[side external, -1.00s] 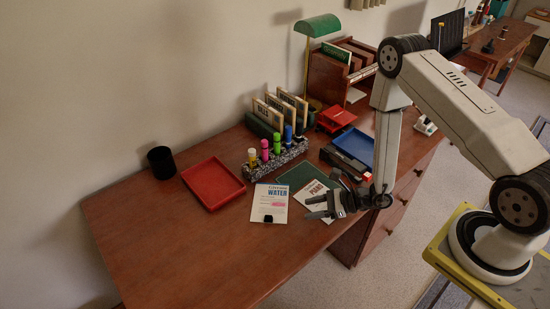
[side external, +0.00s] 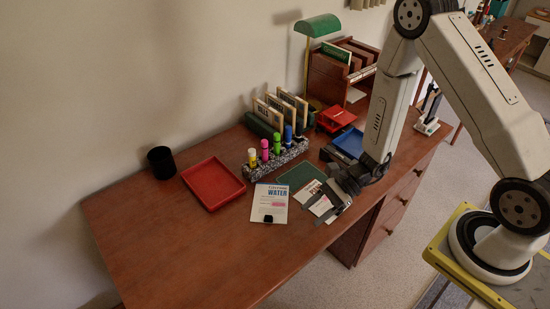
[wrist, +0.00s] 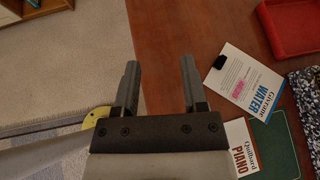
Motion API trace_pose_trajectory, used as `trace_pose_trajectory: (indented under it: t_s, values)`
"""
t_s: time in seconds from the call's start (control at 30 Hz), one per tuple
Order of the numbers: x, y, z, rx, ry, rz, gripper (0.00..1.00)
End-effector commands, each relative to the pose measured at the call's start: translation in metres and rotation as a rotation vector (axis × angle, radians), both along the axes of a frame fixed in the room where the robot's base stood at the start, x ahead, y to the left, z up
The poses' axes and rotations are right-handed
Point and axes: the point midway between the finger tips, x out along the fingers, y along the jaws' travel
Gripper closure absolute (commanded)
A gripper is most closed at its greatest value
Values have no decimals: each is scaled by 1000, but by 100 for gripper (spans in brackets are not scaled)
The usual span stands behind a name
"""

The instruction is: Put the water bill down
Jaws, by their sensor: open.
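The water bill (side external: 269,204) is a white sheet with a blue "WATER" heading, a pink mark and a black clip at its lower edge. It lies flat on the brown desk, in front of the pen holder. The wrist view shows it (wrist: 243,82) to the right of my fingers. My gripper (side external: 322,207) is open and empty, to the right of the bill and apart from it. In the wrist view my gripper (wrist: 158,65) has nothing between its two fingers, only the desk's edge and the floor behind.
A piano leaflet (wrist: 240,145) lies beside a green mat (side external: 301,176). A red tray (side external: 213,183), a black cup (side external: 161,162), a speckled pen holder (side external: 276,160) and a blue tray (side external: 350,143) stand on the desk (side external: 170,235). The desk's front left is clear.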

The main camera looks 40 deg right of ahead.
Motion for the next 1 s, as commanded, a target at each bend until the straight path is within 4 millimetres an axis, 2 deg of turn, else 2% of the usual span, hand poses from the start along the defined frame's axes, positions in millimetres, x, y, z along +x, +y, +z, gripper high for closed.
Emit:
trace_pose_trajectory:
  t_s: [0.03, 0.23, 0.5, 0.73, 1.0]
  values:
    - [-6, 2, 9, -32, -19, 71, 45]
    - [-32, -2, 31, -184, -94, 357, 45]
    - [-55, -25, 56, -435, -244, 708, 45]
    - [-58, -52, 78, -678, -418, 973, 45]
    - [-44, -79, 112, -967, -666, 1235, 45]
